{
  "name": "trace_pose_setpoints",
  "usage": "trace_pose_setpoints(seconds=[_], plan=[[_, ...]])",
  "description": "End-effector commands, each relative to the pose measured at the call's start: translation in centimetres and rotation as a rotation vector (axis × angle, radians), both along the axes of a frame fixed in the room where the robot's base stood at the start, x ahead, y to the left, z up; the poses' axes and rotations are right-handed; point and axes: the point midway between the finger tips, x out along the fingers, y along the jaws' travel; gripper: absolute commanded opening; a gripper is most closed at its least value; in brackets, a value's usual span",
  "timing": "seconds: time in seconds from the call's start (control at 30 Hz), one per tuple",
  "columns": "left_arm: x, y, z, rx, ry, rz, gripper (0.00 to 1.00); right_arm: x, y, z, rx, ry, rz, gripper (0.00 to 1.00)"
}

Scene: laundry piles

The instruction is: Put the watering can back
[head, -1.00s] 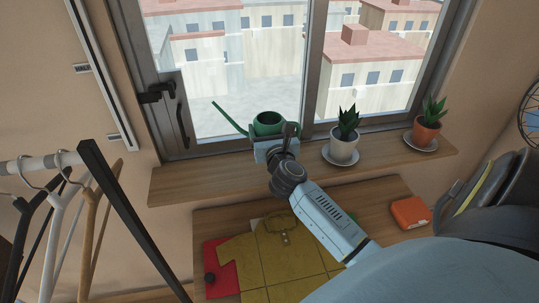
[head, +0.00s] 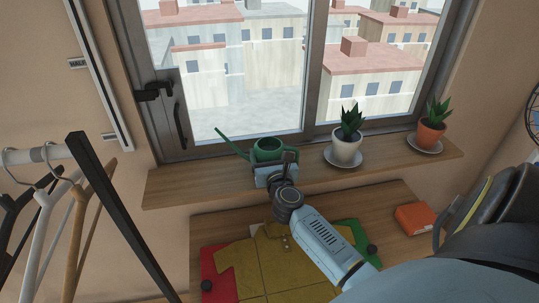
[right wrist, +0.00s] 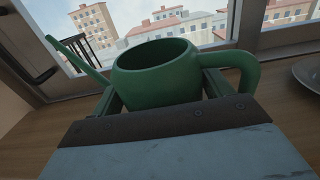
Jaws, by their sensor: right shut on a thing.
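The green watering can (head: 268,149) is at the windowsill (head: 200,185), in front of the window glass, with its spout pointing left. It looks upright; I cannot tell from the head view whether its base touches the sill. My right gripper (head: 270,165) is shut on the watering can from the near side. In the right wrist view the can's body (right wrist: 160,85) sits between the two fingers, with the handle at the right and the spout at the left. Its lower part is hidden behind my gripper. My left gripper is not in view.
A white potted plant (head: 347,152) and an orange potted plant (head: 430,136) stand on saucers to the right on the sill. Below, a table (head: 215,222) holds folded yellow cloth (head: 265,270) and an orange box (head: 413,218). A rail with hangers (head: 45,220) is at the left.

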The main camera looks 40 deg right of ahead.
Motion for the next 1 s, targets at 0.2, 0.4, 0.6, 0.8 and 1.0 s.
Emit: trace_pose_setpoints(seconds=[0.2, 0.4, 0.6, 0.8, 1.0], plan=[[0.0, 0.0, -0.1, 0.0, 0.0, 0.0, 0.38, 0.0, 0.0, -0.1, 0.0, 0.001, 0.0, 1.0], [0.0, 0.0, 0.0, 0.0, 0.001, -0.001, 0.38, 0.0, 0.0, -0.1, 0.0, 0.0, 0.0, 1.0], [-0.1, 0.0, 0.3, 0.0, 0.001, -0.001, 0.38, -1.1, 0.6, 0.1, 0.002, 0.002, 0.001, 1.0], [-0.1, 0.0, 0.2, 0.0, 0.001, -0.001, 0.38, -4.8, 2.7, 0.0, 0.002, 0.004, 0.001, 1.0], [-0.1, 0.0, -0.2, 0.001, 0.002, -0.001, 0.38, -8.3, 4.5, 0.1, 0.002, 0.002, -0.001, 1.0]])
